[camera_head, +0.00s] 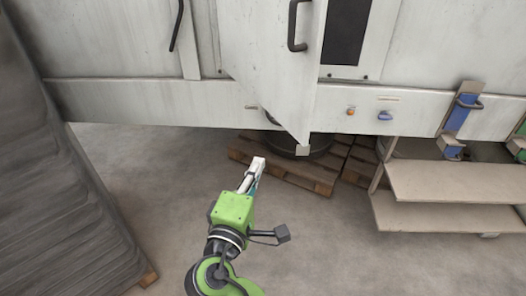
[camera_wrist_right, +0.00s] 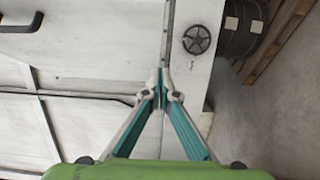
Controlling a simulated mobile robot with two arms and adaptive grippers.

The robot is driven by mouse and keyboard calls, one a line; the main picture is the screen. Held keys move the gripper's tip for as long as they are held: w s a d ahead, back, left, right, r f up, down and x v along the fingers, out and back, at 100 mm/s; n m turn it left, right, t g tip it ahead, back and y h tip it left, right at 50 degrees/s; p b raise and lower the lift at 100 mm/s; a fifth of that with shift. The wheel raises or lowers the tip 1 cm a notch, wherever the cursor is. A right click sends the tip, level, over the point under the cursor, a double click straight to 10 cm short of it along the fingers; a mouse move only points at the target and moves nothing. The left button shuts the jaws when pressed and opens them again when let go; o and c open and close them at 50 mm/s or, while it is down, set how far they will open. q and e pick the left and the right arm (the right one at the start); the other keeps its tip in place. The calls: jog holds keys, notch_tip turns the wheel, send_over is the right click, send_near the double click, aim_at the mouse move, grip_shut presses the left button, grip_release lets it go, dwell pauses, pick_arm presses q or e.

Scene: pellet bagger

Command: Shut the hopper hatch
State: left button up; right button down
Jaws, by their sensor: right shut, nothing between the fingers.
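The hopper hatch (camera_head: 265,50) is a pale, worn metal door with a black bar handle (camera_head: 297,25). It stands ajar, swung out from the machine front, and its lower corner points toward me. A dark opening (camera_head: 346,32) shows to the right of it. My right gripper (camera_head: 258,165) is shut and empty, in front of and below the hatch's lower corner, apart from it in the head view. In the right wrist view the shut fingertips (camera_wrist_right: 161,76) are in front of pale machine panels; a black handle (camera_wrist_right: 22,22) shows at the upper left. My left gripper is not in view.
A wooden pallet (camera_head: 285,172) with a dark round item (camera_head: 300,146) lies under the machine. Shelves (camera_head: 450,182) stand at the right. A grey wrapped stack (camera_head: 55,200) fills the left. A black handwheel (camera_wrist_right: 197,40) shows in the wrist view. The floor between is clear.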

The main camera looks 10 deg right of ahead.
jog(key=p+x, duration=0.1)
jog(key=x, duration=0.2)
jog(key=d+p+x, duration=0.1)
jog(key=p+x, duration=0.1)
jog(key=x, duration=0.2)
jog(key=s+d+p+x, duration=0.1)
jog(key=p+x, duration=0.1)
jog(key=x, duration=0.2)
jog(key=shift+w+d+r, duration=0.1)
jog(key=shift+w, duration=0.05)
jog(key=shift+d+p, duration=0.3)
jog(key=shift+d, duration=0.05)
jog(key=shift+w, duration=0.1)
